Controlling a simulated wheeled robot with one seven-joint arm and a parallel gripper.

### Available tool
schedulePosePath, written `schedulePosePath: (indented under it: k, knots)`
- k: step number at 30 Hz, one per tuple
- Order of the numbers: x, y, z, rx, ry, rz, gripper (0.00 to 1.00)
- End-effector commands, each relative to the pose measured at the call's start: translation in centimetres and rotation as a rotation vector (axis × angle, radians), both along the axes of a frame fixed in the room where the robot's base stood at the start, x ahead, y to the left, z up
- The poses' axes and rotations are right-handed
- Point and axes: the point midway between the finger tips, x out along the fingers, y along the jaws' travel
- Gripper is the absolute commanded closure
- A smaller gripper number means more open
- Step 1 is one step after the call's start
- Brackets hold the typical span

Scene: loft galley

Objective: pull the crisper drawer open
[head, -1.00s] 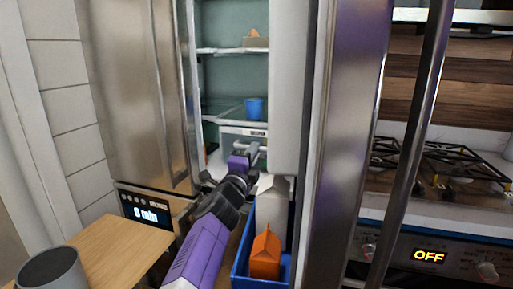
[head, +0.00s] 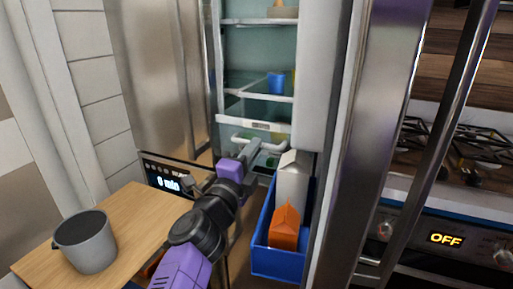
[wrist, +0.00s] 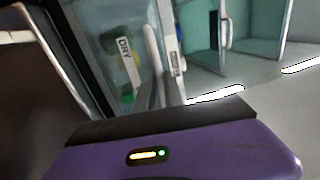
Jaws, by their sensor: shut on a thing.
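The crisper drawer (head: 268,162) is low in the open fridge, under a shelf with a label on its white front edge. In the wrist view the drawer (wrist: 110,62) shows as a clear panel with a "DRY" label and green and yellow things behind it. A pale handle bar (wrist: 152,62) runs along it. My gripper (head: 250,151) is at the drawer front, shut on the handle.
The open fridge door at right carries a blue bin (head: 280,262) with an orange carton (head: 285,232) and a white carton (head: 293,178), close beside my arm. A blue cup (head: 276,83) stands on the shelf above.

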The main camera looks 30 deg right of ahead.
Motion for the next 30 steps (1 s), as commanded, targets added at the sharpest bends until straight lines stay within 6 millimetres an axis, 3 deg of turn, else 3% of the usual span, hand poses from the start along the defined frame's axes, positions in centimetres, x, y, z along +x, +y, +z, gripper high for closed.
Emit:
schedulePosePath:
  k: [8, 9, 12, 23, 30]
  knots:
    - [0.0, 0.0, -0.1, 0.002, 0.001, -0.001, 1.00]
    - [0.0, 0.0, -0.1, 0.002, 0.001, -0.001, 0.82]
    - [0.0, 0.0, -0.1, 0.002, 0.001, 0.000, 0.66]
    - [-0.2, 0.3, -0.1, 0.001, 0.000, 0.001, 0.66]
    - [-2.0, 3.2, -0.8, 0.001, 0.000, 0.003, 0.66]
